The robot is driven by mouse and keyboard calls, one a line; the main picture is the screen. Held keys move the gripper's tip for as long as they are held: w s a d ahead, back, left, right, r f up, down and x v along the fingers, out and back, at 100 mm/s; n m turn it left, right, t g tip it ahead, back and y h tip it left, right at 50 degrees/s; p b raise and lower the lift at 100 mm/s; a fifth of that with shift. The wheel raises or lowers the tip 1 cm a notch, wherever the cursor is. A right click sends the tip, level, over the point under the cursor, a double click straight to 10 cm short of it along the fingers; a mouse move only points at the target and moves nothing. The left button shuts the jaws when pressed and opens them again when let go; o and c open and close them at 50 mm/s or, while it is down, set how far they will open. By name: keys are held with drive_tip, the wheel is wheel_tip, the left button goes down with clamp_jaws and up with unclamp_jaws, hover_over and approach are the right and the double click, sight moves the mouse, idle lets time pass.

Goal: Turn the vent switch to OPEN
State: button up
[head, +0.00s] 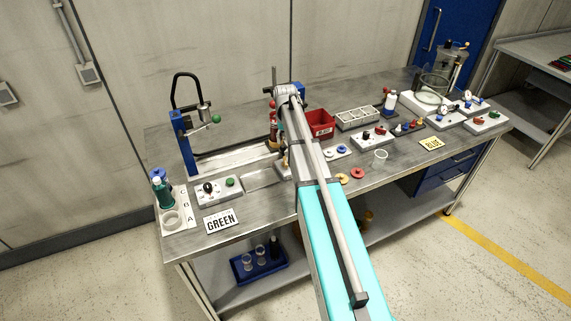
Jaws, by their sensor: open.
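I cannot tell which control is the vent switch, as no vent or OPEN lettering is readable. A white control box (219,190) with a black knob and a green button sits at the bench's front left, behind the GREEN sign. Another white box (374,138) with black and red knobs sits right of my arm. More white boxes with gauges and coloured knobs, such as this one (485,122), stand at the right end. My arm reaches over the middle of the bench. My gripper is not visible; the far end of my arm hides that area.
The metal bench (260,207) also carries a blue stand (184,142), a red bin (320,124), a grey compartment tray (357,118), a clear cup (380,158) and a glass vessel (433,90).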

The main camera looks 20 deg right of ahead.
sight(285, 161)
drive_tip(key=shift+f+b, duration=5.3)
drive_tip(key=shift+f, duration=0.35)
drive_tip(key=shift+c, duration=0.3)
clamp_jaws()
